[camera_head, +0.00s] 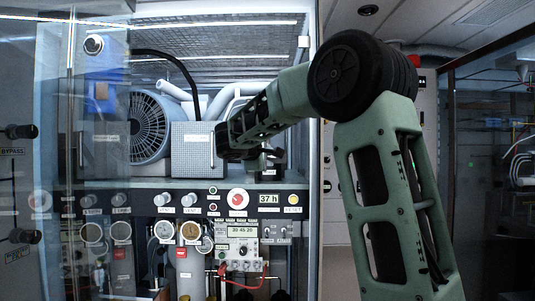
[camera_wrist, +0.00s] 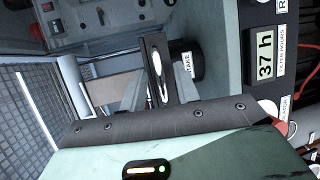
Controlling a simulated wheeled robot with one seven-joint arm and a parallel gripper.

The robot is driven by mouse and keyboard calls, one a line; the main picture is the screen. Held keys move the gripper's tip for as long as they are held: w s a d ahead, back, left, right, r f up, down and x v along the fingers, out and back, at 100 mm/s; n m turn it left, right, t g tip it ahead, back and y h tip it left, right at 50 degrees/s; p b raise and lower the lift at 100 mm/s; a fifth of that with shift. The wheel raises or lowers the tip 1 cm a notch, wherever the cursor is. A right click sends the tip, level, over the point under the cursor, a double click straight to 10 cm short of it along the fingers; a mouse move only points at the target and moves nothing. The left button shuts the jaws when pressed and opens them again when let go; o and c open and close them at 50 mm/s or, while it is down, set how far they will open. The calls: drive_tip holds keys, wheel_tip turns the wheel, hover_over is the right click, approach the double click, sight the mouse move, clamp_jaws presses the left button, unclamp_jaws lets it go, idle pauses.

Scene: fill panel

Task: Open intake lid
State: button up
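In the wrist view a dark round part (camera_wrist: 210,58) bears a white label (camera_wrist: 187,65) whose visible letters end in "TAKE"; I take it to be the intake, with its lid not clearly made out. A dark slotted piece of my gripper (camera_wrist: 156,75) is directly beside the label; touching or apart, I cannot tell. In the head view my gripper (camera_head: 262,158) is inside the open-fronted cabinet, above the control panel and right of the grey perforated box. My wrist hides most of the intake there. The fingertip gap does not show clearly.
The control panel (camera_head: 150,201) below has knobs, a red button (camera_head: 238,199) and a "37 h" display (camera_head: 269,198). Gauges (camera_head: 163,231) and a red cable (camera_head: 262,283) are lower. A round fan (camera_head: 148,125) and perforated box (camera_head: 193,148) stand left. A glass door (camera_head: 35,110) is at far left.

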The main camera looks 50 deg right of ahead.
drive_tip(key=shift+d, duration=0.1)
clamp_jaws()
drive_tip(key=shift+r, duration=0.1)
